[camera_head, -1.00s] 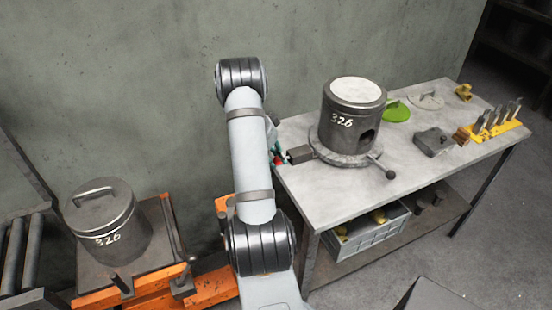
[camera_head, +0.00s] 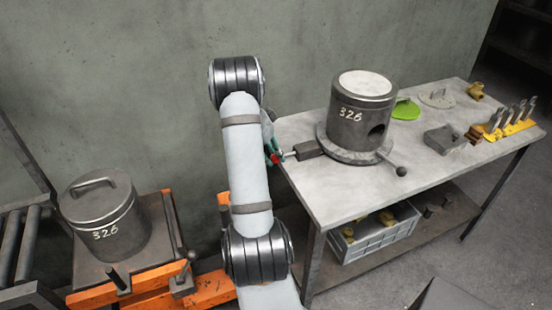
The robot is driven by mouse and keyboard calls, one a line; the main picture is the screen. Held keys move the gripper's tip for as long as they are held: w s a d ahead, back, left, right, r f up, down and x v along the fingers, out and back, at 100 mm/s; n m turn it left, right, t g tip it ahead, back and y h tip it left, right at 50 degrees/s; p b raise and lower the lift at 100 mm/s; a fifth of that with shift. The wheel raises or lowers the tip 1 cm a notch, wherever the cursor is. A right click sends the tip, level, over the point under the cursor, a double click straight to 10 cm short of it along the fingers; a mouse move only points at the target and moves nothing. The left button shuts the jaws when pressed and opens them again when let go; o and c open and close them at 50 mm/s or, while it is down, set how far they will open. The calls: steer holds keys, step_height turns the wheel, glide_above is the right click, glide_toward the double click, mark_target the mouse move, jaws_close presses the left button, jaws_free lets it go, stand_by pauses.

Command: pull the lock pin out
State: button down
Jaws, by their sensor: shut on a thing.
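The lock pin (camera_head: 288,154) has a red knob at its left end and a bright metal shaft. The shaft lies in line with the dark block (camera_head: 308,148) on the left of the round fixture base. A length of shaft shows between knob and block; I cannot tell whether its tip is still inside the block. My gripper (camera_head: 272,152) is shut on the lock pin at its red knob, just off the table's left edge. My arm hides most of the gripper. A steel cylinder marked 326 (camera_head: 360,112) stands upright on the fixture base (camera_head: 345,150).
A lever with a ball end (camera_head: 400,171) sticks out at the fixture's front right. A lidded pot (camera_head: 102,220) stands at left.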

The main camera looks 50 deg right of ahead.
steer(key=shift+w+a, duration=0.2)
steer(key=shift+a, duration=0.1)
steer(key=c, duration=1.6)
jaws_free()
steer(key=shift+a, duration=0.1)
steer(key=shift+o, duration=0.8)
steer(key=shift+r, duration=0.1)
steer(key=v, duration=1.1)
steer(key=shift+r, duration=0.35)
steer(key=shift+f, duration=0.15)
steer(key=x, duration=0.3)
steer(key=p+x, duration=0.1)
steer(key=x, duration=0.7)
steer(key=shift+s+d, duration=0.2)
steer(key=shift+d, duration=0.3)
steer(key=shift+s+d+f+p, duration=0.3)
steer(key=shift+d+p, duration=0.2)
steer(key=shift+p, duration=0.3)
